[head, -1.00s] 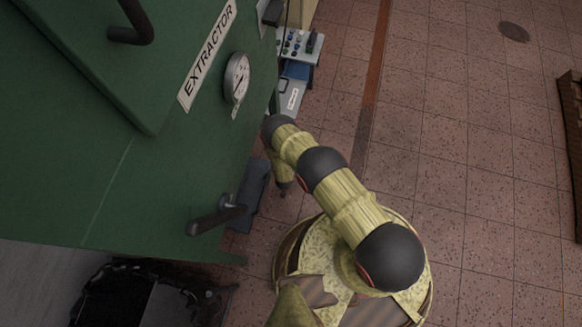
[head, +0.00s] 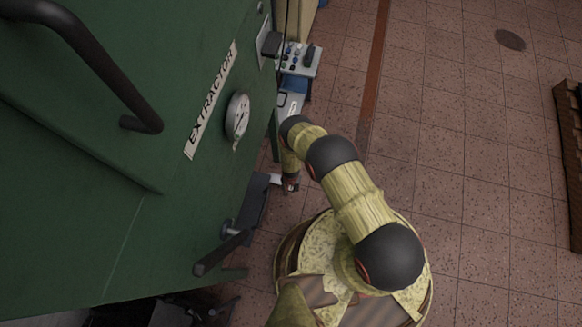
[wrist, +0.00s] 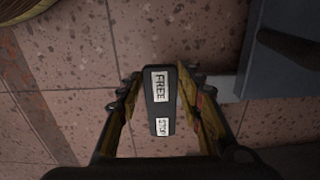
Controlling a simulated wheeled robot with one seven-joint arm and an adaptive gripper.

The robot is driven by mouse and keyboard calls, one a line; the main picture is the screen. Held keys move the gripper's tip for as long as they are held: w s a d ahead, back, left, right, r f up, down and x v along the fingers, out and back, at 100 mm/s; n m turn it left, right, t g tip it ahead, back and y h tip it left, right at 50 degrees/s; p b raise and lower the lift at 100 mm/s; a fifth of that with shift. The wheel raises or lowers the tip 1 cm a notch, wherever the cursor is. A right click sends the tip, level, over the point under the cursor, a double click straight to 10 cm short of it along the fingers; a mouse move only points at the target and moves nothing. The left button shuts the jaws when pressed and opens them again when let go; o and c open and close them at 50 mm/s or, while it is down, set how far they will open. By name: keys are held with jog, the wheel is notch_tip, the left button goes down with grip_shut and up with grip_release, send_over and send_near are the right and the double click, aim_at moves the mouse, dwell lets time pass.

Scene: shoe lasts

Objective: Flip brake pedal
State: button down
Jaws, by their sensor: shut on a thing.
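The brake pedal (wrist: 162,122) is a narrow black bar with two white labels, FREE above and STOP below, in the middle of the wrist view. A pale arm joins its right side to a dark grey housing. My gripper (wrist: 157,85) has one finger on each side of the pedal and is shut on it. In the head view my gripper (head: 290,184) is low beside the green machine, at the outer end of the grey housing (head: 250,205). The pedal is too small there to make out its labels.
The green machine (head: 100,210) with an EXTRACTOR sign (head: 211,100) and a gauge (head: 237,117) fills the left. A black lever (head: 222,252) sticks out low on it. A control box (head: 298,58) stands behind.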

jog(key=shift+w+a+r, duration=0.1)
jog(key=shift+w+r, duration=0.1)
jog(key=shift+w, duration=0.05)
jog(key=c, duration=1.6)
grip_release()
jog(key=o, duration=0.4)
jog(key=shift+s, duration=0.15)
notch_tip(320, 180, up, 12)
jog(key=shift+f, duration=0.1)
